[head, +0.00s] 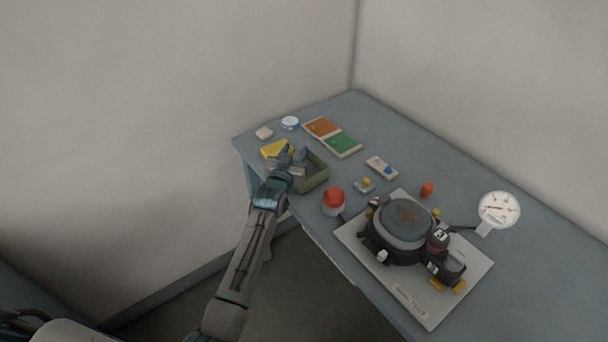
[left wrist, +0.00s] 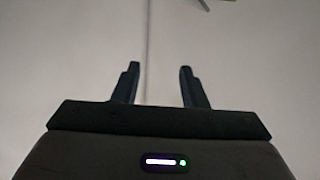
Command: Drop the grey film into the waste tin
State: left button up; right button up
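An olive-green open tin (head: 315,179), which looks like the waste tin, stands near the table's left front edge. My left gripper (head: 294,154) is over the left side of this tin, and its arm hides part of the tin. In the left wrist view the left gripper's two fingers (left wrist: 158,85) are apart, with nothing between them. A small pale grey patch (head: 298,170) shows at the tin beside the gripper; I cannot tell whether it is the grey film. My right gripper is not in view.
A yellow piece (head: 274,149) lies left of the tin, with a round white-blue container (head: 290,123) and an orange-and-green tray (head: 332,137) behind. A red-topped item (head: 333,201), a device on a board (head: 402,224) and a gauge (head: 499,209) stand right. Walls close the back.

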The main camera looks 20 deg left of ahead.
pick_arm(q)
jog(key=s+b, duration=0.2)
jog(key=s, duration=0.6)
jog(key=shift+s, duration=0.35)
